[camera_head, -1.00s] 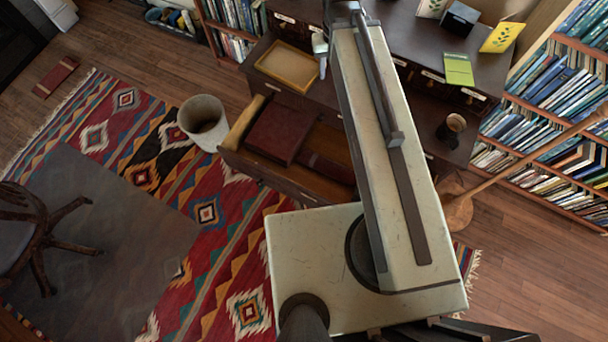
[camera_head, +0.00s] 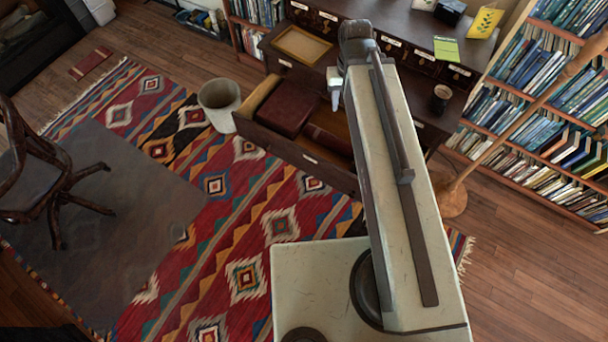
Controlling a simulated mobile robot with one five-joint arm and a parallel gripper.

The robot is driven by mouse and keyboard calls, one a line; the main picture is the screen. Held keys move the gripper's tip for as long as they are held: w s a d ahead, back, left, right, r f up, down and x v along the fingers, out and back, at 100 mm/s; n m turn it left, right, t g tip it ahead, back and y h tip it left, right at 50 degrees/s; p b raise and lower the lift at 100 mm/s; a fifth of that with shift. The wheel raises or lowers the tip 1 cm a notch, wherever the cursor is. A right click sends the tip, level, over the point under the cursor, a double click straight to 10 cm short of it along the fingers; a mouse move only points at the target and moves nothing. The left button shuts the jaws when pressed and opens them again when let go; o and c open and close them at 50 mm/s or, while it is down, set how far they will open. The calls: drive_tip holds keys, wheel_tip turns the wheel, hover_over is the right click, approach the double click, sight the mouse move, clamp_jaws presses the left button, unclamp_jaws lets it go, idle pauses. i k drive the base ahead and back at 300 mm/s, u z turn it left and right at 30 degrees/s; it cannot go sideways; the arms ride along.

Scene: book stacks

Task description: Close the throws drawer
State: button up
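An open drawer (camera_head: 310,160) juts out of the dark wooden desk, its pale label too small to read, so I cannot tell whether it is the throws drawer. Inside lie a dark red folded or boxed item (camera_head: 287,108) and another red item (camera_head: 328,139) toward the right. My arm reaches over the desk's front and hides part of the drawer's right side. My gripper (camera_head: 336,90) shows as a small pale tip at the arm's far end, above the back of the drawer and apart from its front. Its finger opening is not clear.
A pale bin (camera_head: 219,98) stands close to the drawer's left end. A chair (camera_head: 45,175) is at the left on the patterned rug (camera_head: 245,275). Bookshelves (camera_head: 550,105) and a round-based wooden stand (camera_head: 452,200) are at right. A cup (camera_head: 440,97) and tray (camera_head: 302,46) sit on the desk.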

sight(275, 118)
drive_tip(key=u, duration=0.25)
drive_tip(key=i, duration=1)
drive_tip(key=u, duration=0.05)
